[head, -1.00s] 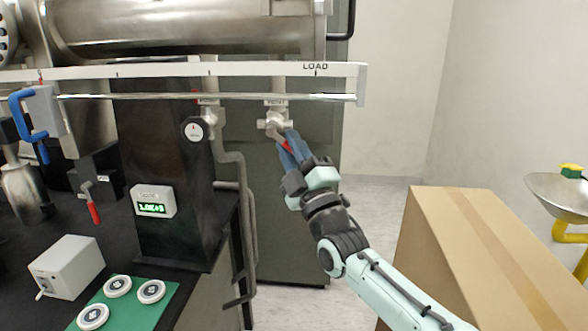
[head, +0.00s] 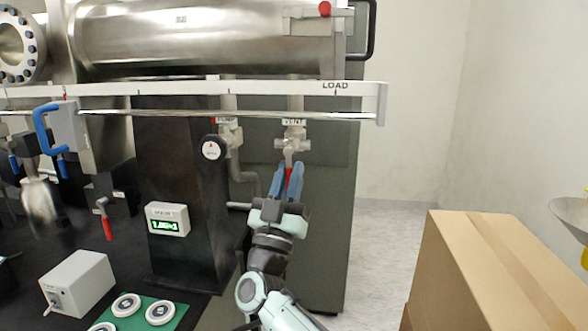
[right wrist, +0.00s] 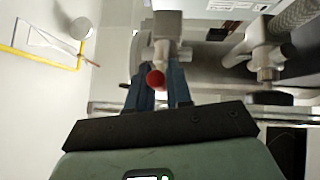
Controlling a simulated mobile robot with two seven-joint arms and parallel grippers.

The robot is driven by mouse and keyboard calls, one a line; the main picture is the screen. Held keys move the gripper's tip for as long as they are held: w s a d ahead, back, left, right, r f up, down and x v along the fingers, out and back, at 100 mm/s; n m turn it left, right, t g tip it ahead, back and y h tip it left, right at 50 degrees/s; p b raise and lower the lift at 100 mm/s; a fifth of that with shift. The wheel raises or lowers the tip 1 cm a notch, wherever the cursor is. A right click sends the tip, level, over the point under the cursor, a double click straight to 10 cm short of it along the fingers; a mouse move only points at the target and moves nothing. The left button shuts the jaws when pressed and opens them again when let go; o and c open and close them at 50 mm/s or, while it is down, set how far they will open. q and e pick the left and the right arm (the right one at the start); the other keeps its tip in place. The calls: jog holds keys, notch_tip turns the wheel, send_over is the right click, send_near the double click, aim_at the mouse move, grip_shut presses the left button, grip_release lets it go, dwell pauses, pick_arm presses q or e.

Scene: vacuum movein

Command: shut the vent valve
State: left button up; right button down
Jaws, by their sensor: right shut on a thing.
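The vent valve (head: 292,143) is a silvery fitting under the label at the right end of the rail, below the long steel chamber. Its red-tipped lever (head: 289,176) points down, between the blue fingers of my right gripper (head: 287,178). The gripper is shut on this lever from below. In the right wrist view the lever's red end (right wrist: 155,79) shows between the fingers, with the valve body (right wrist: 166,52) behind it; the fingers partly hide the lever. My left gripper is not in view.
A white rail marked LOAD (head: 340,88) runs above the valve. A second valve with a black round knob (head: 211,149) is left of it. A dark column with a green-lit gauge (head: 167,219) stands at left. A cardboard box (head: 490,270) stands at lower right.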

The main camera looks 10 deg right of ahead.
jog(key=shift+a+r+m+g+h, duration=0.15)
jog(key=shift+m+g+h, duration=0.15)
jog(key=shift+m+h, duration=0.35)
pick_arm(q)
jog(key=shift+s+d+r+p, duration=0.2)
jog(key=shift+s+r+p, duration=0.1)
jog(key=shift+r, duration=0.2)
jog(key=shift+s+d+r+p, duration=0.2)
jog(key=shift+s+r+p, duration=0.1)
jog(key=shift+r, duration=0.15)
pick_arm(e)
jog(key=shift+a+m+g+h, duration=0.15)
jog(key=shift+m+g+h, duration=0.7)
jog(key=shift+m, duration=0.5)
jog(key=shift+t, duration=0.35)
jog(key=c, duration=1.2)
grip_release()
jog(key=shift+a, duration=0.1)
jog(key=shift+o, duration=0.4)
jog(key=shift+w+a, duration=0.1)
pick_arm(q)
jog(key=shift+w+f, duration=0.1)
pick_arm(e)
jog(key=shift+f, duration=0.2)
